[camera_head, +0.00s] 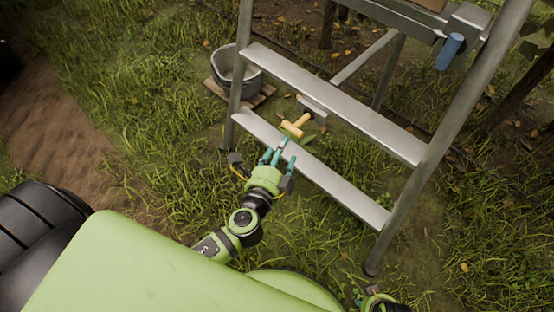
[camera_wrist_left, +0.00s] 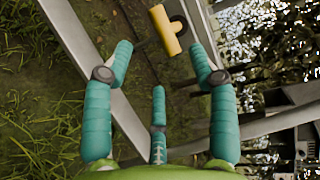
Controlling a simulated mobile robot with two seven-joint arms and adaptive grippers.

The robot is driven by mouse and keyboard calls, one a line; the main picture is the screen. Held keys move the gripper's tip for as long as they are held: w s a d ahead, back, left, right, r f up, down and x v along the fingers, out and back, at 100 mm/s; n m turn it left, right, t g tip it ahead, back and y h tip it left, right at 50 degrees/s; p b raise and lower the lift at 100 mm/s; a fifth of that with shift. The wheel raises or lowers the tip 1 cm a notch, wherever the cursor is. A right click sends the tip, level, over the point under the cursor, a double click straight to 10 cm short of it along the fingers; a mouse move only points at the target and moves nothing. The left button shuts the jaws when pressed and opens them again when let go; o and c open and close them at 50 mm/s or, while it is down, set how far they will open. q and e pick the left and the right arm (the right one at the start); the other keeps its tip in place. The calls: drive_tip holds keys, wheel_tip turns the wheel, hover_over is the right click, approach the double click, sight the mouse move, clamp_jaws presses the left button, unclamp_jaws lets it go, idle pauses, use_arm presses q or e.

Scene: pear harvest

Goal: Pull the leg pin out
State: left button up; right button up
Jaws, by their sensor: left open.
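The leg pin (camera_head: 296,126) has a yellow T-shaped handle. It shows beyond the ladder's lower step, beside a small grey block on the ladder. In the left wrist view the yellow handle (camera_wrist_left: 163,30) is ahead of my fingertips, near the top. My left gripper (camera_head: 278,155) is open and empty at the lower step, just short of the handle and apart from it. Its teal fingers (camera_wrist_left: 160,70) are spread in the wrist view. My right gripper (camera_head: 372,300) shows only in part at the bottom edge; its fingers cannot be made out.
The metal ladder (camera_head: 330,105) stands over the grass, with its steps and side rails close around my left gripper. A grey bucket (camera_head: 224,68) stands on a wooden pallet (camera_head: 262,97) behind it. A blue handle (camera_head: 449,52) hangs at the upper right.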

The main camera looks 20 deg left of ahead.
use_arm(q)
drive_tip(key=shift+s+d+r, duration=0.1)
drive_tip(key=shift+s+r, duration=0.05)
drive_tip(key=shift+s, duration=0.6)
drive_tip(key=shift+s+r, duration=0.15)
drive_tip(key=shift+s, duration=0.6)
